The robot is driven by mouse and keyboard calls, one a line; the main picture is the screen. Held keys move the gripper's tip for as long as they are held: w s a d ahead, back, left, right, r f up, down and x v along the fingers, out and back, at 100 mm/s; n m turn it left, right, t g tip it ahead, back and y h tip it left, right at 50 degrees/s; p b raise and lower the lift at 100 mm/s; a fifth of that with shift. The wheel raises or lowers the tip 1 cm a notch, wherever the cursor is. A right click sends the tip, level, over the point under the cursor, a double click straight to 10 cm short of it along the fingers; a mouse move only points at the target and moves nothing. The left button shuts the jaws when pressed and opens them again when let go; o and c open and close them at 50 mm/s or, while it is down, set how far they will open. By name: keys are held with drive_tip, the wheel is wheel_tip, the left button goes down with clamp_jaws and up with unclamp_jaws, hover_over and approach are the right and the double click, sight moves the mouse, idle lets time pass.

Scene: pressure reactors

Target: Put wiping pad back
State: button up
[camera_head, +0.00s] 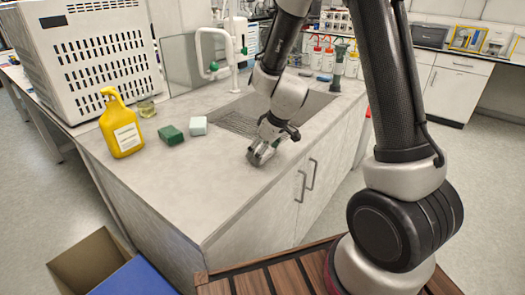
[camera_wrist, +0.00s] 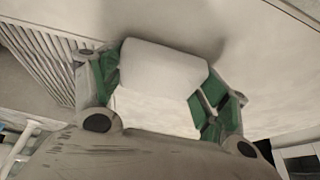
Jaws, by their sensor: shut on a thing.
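My gripper (camera_head: 262,154) is low over the grey worktop, close to its front edge. In the wrist view my gripper (camera_wrist: 163,90) is shut on a white block-shaped pad (camera_wrist: 162,68), which I take to be the wiping pad. The pad sits between the two fingers, with green parts of the fingers at its sides. In the head view the pad is mostly hidden by the fingers. I cannot tell whether it touches the worktop.
The front left worktop (camera_head: 190,185) is clear.

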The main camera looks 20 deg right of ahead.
drive_tip(key=shift+f, duration=0.15)
drive_tip(key=o, duration=1.1)
drive_tip(key=shift+c, duration=0.2)
drive_tip(key=v, duration=1.2)
drive_tip(key=s+d+r+m+h, duration=0.1)
drive_tip(key=s+d+r+m, duration=0.1)
drive_tip(key=s+d+r, duration=0.2)
drive_tip(key=s+d+r+m+h, duration=0.1)
drive_tip(key=s+d+r+m, duration=0.1)
drive_tip(key=s, duration=0.9)
drive_tip(key=s+d+r+m, duration=0.3)
drive_tip(key=s+d+r, duration=0.2)
drive_tip(key=s+r, duration=0.2)
drive_tip(key=shift+s+d+h, duration=0.15)
drive_tip(key=shift+d+h, duration=0.25)
